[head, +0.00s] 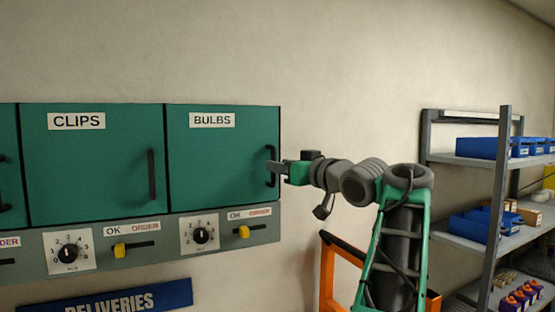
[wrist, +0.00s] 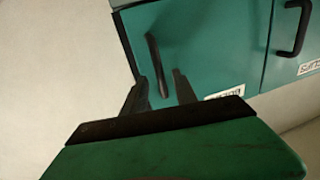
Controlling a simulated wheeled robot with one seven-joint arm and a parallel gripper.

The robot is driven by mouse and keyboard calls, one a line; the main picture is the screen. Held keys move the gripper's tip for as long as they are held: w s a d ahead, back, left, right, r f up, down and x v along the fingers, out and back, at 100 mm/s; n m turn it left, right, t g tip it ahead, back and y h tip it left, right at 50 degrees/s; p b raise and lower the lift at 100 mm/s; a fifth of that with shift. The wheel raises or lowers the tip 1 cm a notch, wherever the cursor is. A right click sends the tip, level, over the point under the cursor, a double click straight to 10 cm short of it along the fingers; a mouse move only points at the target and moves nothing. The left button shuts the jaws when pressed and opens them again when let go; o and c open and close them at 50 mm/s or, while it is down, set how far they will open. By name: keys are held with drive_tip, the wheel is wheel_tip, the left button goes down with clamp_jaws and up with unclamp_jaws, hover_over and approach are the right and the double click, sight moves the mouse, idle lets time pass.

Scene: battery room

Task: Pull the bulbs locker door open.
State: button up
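The bulbs locker door (head: 215,165) is a green panel with a white BULBS label, and it looks closed in the head view. Its dark vertical bar handle (head: 271,184) is at the door's right edge. My gripper (head: 273,167) reaches in from the right at the handle's height. In the wrist view the door (wrist: 205,55) appears upside down. There the handle (wrist: 155,58) runs down into the gap between the two dark fingers of my gripper (wrist: 160,80). The fingers are apart, with space showing on both sides of the handle. I cannot tell whether either finger touches it.
The closed clips door (head: 95,170) is to the left. Below the doors a grey panel (head: 170,255) carries dials and yellow sliders. A blue DELIVERIES sign (head: 115,297) hangs lower. An orange frame (head: 328,270) and a grey shelf rack (head: 495,200) with blue bins stand right.

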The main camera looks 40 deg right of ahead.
drive_tip(key=shift+w, duration=1)
clamp_jaws()
idle(0.7)
